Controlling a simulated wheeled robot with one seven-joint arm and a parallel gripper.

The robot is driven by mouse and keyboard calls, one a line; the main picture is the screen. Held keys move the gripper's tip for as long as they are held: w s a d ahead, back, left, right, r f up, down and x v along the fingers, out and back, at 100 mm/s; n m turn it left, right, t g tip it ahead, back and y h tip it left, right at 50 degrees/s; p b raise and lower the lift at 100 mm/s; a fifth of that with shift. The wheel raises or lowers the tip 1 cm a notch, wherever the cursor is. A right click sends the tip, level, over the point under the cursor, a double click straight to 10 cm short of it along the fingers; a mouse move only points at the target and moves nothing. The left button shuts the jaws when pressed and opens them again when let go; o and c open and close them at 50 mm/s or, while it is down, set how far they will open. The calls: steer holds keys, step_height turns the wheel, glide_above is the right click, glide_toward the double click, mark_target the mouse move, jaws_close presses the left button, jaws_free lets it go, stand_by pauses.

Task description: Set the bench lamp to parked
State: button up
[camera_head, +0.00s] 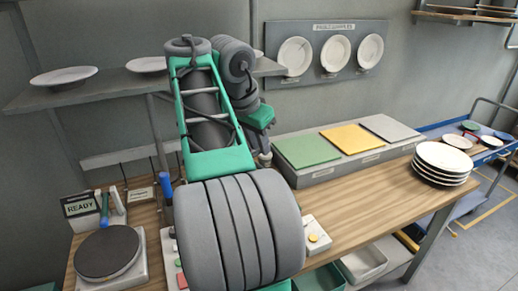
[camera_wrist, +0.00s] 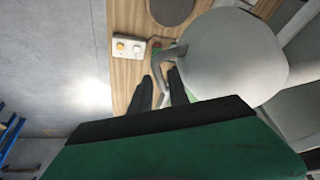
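In the wrist view, a large pale grey disc (camera_wrist: 235,55) fills the upper right; it looks like the bench lamp's head. A thin bent grey rod (camera_wrist: 162,66), apparently the lamp's arm, runs from the disc's left edge down toward my gripper (camera_wrist: 161,76). My gripper's two dark fingers stand apart, with the rod seen between them. I cannot tell whether either finger touches it. In the head view my own arm covers the middle of the bench, and the lamp cannot be made out there.
In the head view, a white box with a yellow button (camera_head: 316,238) sits on the bench. A dark round disc on a white base (camera_head: 107,253) and a READY sign (camera_head: 80,206) are at left. Stacked plates (camera_head: 443,163) stand at right. A shelf (camera_head: 110,88) runs behind my arm.

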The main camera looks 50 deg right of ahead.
steer(key=shift+c, duration=0.4)
jaws_close()
stand_by(0.9)
